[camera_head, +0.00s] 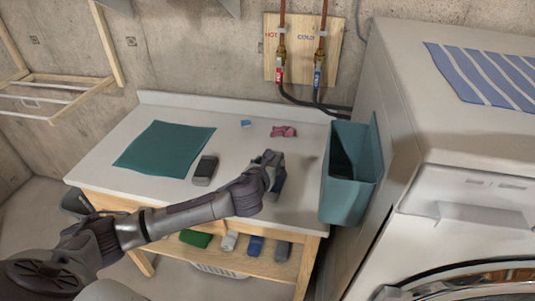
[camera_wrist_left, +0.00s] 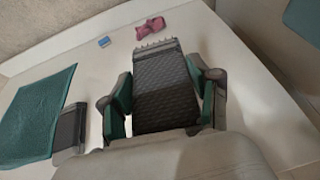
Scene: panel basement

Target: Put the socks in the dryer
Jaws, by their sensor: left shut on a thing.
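My left gripper (camera_head: 272,172) is above the right part of the table and shut on a dark grey ribbed sock (camera_wrist_left: 166,92), one green-padded finger on each side. In the head view the sock (camera_head: 279,184) is partly hidden by the gripper. A similar dark grey folded piece with a paler end (camera_head: 205,170), perhaps another sock, lies on the table left of the gripper; it also shows in the left wrist view (camera_wrist_left: 69,128). The white dryer (camera_head: 478,200) stands at the right, with only the top of its round door rim in view. My right gripper is not in view.
On the table (camera_head: 160,112) lie a teal cloth (camera_head: 165,147), a small blue block (camera_head: 246,124) and a pink item (camera_head: 283,131). A teal bin (camera_head: 347,195) hangs between table and dryer. Rolled cloths (camera_head: 255,245) lie on the shelf below.

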